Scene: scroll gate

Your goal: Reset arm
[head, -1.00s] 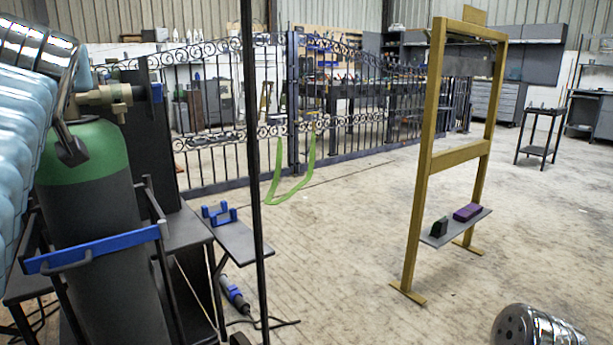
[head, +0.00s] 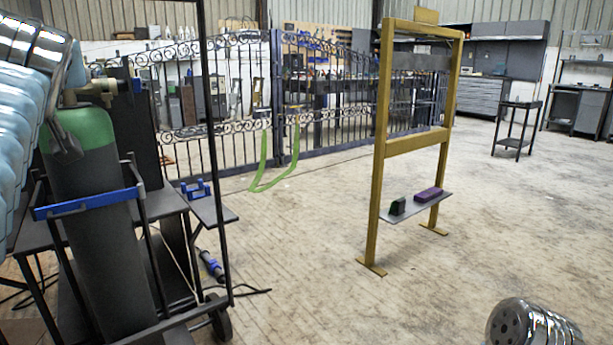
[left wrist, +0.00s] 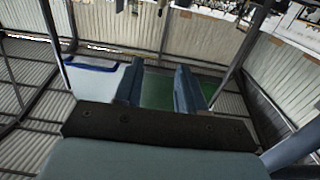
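My left gripper (left wrist: 160,90) shows in the left wrist view with its two fingers apart and nothing between them. Beyond the fingers is a blurred green and pale surface. In the head view my left arm comes in at the upper left, and its fingers cannot be made out there. At the lower right of the head view a shiny ribbed metal part (head: 530,325) shows, probably my right arm; its gripper fingers are not in view.
A cart with a green-topped cylinder (head: 85,200) stands close at left. A yellow frame (head: 377,170) with a shelf (head: 425,206) stands right of middle. Behind is a scrolled iron gate (head: 275,90) with a green strap (head: 263,165). A grinder (head: 211,265) lies on the floor. The floor between is clear.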

